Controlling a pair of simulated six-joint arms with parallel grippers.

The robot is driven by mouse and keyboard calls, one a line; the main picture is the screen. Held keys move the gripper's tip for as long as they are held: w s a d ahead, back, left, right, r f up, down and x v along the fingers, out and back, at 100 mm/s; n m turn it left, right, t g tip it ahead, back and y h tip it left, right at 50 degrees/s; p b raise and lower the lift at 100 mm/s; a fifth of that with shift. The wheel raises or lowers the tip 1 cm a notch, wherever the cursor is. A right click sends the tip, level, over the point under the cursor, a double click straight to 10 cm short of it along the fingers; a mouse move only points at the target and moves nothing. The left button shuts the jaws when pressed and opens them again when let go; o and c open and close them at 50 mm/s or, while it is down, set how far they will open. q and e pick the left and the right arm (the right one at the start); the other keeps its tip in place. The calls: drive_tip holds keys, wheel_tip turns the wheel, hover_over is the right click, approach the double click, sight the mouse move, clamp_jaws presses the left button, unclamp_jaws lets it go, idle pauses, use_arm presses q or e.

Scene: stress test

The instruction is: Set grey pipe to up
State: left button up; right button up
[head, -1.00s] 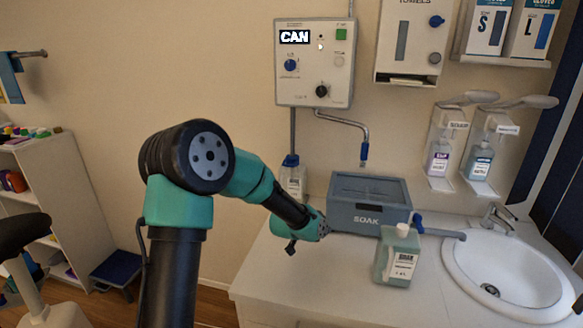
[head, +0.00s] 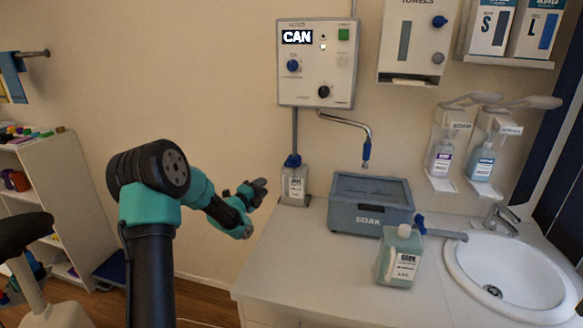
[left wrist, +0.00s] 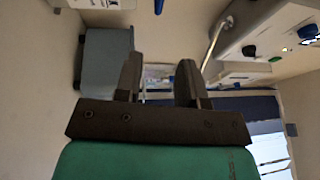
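The grey pipe (head: 346,121) comes out under the wall control box (head: 316,65), runs to the right and bends down to a blue tip above the counter. It also shows in the left wrist view (left wrist: 215,45), beyond the fingers and to their right. My left gripper (head: 260,190) is left of the counter bottle, below and left of the pipe and clear of it. In the left wrist view its two fingers (left wrist: 160,80) stand apart with nothing held between them. My right gripper is not in view.
A grey SOAK box (head: 370,216) stands under the pipe. A clear bottle (head: 294,184) and a green-tinted bottle (head: 399,258) stand on the white counter (head: 300,275). A sink (head: 508,260) is at the right. The counter's front left is clear.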

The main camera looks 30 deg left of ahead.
sight(289, 166)
use_arm(q)
drive_tip(key=shift+w, duration=0.1)
drive_tip(key=w, duration=0.5)
drive_tip(key=w+d+r, duration=0.1)
drive_tip(key=w, duration=0.5)
drive_tip(key=w+d+r, duration=0.1)
drive_tip(key=w, duration=0.5)
drive_tip(key=shift+c, duration=0.3)
clamp_jaws()
